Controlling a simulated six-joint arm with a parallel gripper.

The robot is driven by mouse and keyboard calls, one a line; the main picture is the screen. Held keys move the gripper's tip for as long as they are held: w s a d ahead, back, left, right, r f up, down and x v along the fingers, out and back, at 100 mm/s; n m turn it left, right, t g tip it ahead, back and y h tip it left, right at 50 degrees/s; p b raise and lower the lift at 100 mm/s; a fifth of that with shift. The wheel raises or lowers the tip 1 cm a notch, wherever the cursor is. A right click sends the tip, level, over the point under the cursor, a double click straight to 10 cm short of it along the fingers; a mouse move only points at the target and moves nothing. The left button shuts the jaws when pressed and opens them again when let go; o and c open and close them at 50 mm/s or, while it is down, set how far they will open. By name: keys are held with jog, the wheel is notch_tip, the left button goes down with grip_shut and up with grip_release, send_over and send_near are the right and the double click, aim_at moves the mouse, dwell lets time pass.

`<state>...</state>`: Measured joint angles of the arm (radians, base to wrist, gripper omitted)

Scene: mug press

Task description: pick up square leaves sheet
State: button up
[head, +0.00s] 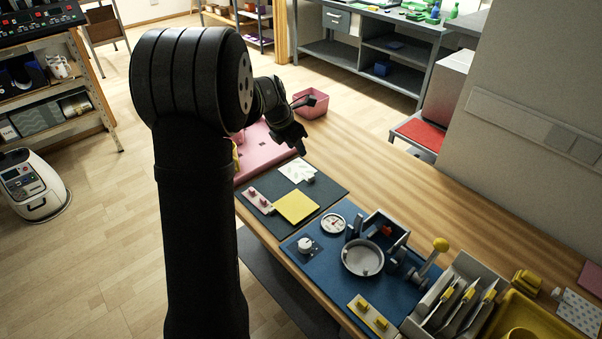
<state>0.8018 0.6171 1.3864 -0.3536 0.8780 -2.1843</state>
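A white sheet with a faint leaf-like pattern (296,170) lies on the dark grey mat (335,190). A small grey block (310,178) sits at its right edge. My gripper (300,150) hangs above the table, just behind the sheet in the picture, over the edge of the pink mat. It appears to be apart from the sheet. Its fingers are dark and small, so I cannot tell whether they are open or shut. Nothing shows clearly in its grip.
A plain yellow square (297,207) and a pale strip with pink knobs (258,200) share the grey mat. The blue mat (300,262) in front holds a press with a round grey dish (362,257). A pink bin (310,103) stands behind. Bare wood lies to the right.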

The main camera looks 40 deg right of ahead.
send_over(311, 176)
jog(key=a, duration=0.3)
jog(key=f, duration=1)
jog(key=shift+s+d+f, duration=0.2)
jog(key=shift+f, duration=0.15)
jog(key=shift+x, duration=2.7)
jog(key=shift+w, duration=0.2)
jog(key=shift+r, duration=0.1)
grip_shut()
